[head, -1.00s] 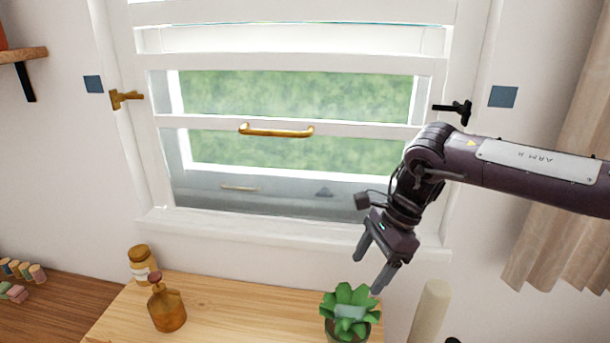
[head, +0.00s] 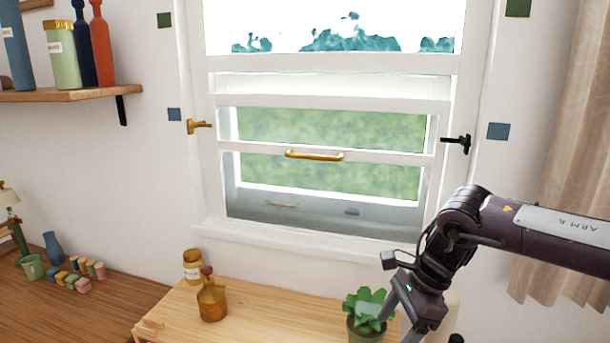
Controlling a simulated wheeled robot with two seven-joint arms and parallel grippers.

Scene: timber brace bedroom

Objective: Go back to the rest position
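My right gripper (head: 402,318) hangs from the arm that comes in from the right. Its fingers are apart and point down, with nothing seen between them. In the picture it is just right of the potted succulent (head: 366,308); I cannot tell whether they touch. My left gripper is not in view. The white window (head: 330,147) stands behind, with a brass handle (head: 314,155) on its lower rail, a brass latch (head: 198,126) at left and a black latch (head: 457,143) at right. The gripper is clear of the handle and latches.
A light wooden table (head: 265,315) bears an amber bottle (head: 212,302) and a labelled jar (head: 192,266). A shelf (head: 75,95) with several bottles is at upper left. A curtain (head: 565,170) hangs at right. The table's middle is clear.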

